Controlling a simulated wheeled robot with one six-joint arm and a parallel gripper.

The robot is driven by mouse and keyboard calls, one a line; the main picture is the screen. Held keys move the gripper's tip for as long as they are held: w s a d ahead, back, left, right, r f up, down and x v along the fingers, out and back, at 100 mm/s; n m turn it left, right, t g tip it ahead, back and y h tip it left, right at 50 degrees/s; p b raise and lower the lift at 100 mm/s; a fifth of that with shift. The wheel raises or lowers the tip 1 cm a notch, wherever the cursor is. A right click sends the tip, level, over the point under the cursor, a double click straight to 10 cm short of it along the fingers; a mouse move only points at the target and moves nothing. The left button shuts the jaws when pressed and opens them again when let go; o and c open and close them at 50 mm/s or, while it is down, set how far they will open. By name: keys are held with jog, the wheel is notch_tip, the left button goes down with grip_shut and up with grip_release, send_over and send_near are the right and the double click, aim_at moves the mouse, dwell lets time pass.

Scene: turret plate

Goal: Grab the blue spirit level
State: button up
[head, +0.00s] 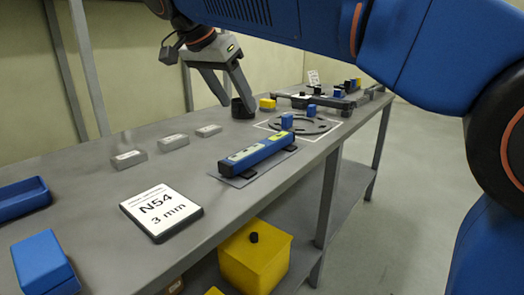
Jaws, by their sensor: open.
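The blue spirit level (268,150) lies on a dark flat pad (232,181) near the front edge of the grey workbench. It is a long blue bar with pale and yellow-green patches on top. My gripper (231,103) hangs over the bench behind and to the left of the level, apart from it. Its grey fingers point down and are open. A black piece shows at the tip of the nearer finger; I cannot tell if it is a fingertip pad or a separate thing on the bench.
A dark ring plate (318,128) with blue pieces sits right of the level. A white sign (161,211) reading "N54 3 mm" lies front left. Several grey blocks (173,142) are behind it. A blue tray (22,198) and blue box (43,262) are far left. A yellow bin (253,262) sits below.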

aim_at(261, 145)
jog(key=x, duration=1.7)
grip_shut()
